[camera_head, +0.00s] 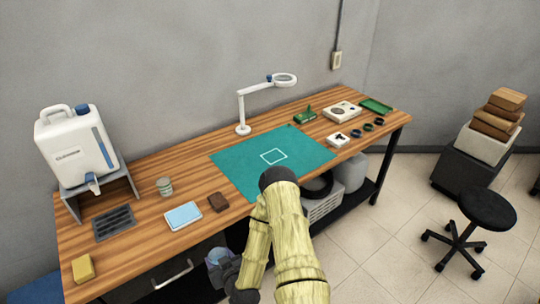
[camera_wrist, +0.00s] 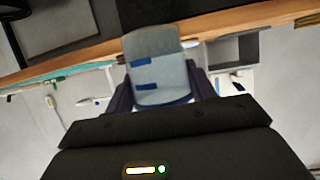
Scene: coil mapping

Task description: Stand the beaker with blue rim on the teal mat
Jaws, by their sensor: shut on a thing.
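The teal mat (camera_head: 238,168) lies flat on the wooden bench in the head view, with a white square outline near its middle. Nothing stands on the visible part of it. My gripper (camera_head: 222,264) is low in front of the bench's front edge, left of my arm. It is shut on the beaker with blue rim (camera_wrist: 158,62), a clear vessel with blue marks and a blue edge, seen between the dark fingers (camera_wrist: 160,88) in the wrist view. In the head view the beaker (camera_head: 216,255) shows small and partly hidden by the gripper.
On the bench (camera_head: 145,215), a white jug (camera_head: 75,150) stands at the left. A light-blue pad (camera_head: 183,216) and a brown block (camera_head: 218,203) lie near the front edge. A magnifier lamp (camera_head: 242,128) stands behind the mat. A black stool (camera_head: 487,209) is at the right.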

